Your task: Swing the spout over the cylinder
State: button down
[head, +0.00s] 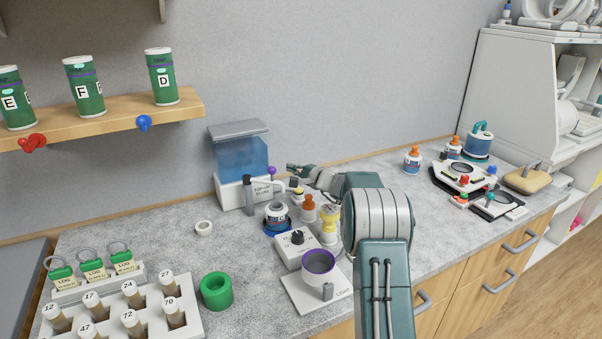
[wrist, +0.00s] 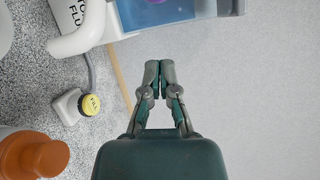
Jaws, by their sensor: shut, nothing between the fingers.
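The fluid dispenser (head: 240,155) has a blue tank on a white base and stands against the wall. A white bent spout (wrist: 82,38) shows at the upper left in the wrist view, beside the lettered white base. My gripper (head: 291,167) is shut and empty, just right of the dispenser; in the wrist view its fingertips (wrist: 153,68) meet in free space, apart from the spout.
A yellow FILL button (wrist: 90,104) and an orange-capped bottle (wrist: 30,155) are near my gripper. A green ring (head: 216,291) and a vial rack (head: 190,325) lie front left. The bench between the dispenser and the green ring is mostly clear.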

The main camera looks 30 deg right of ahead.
jog(key=a, duration=0.4)
jog(key=shift+r, duration=0.3)
jog(key=shift+s, duration=0.1)
dwell(0.5)
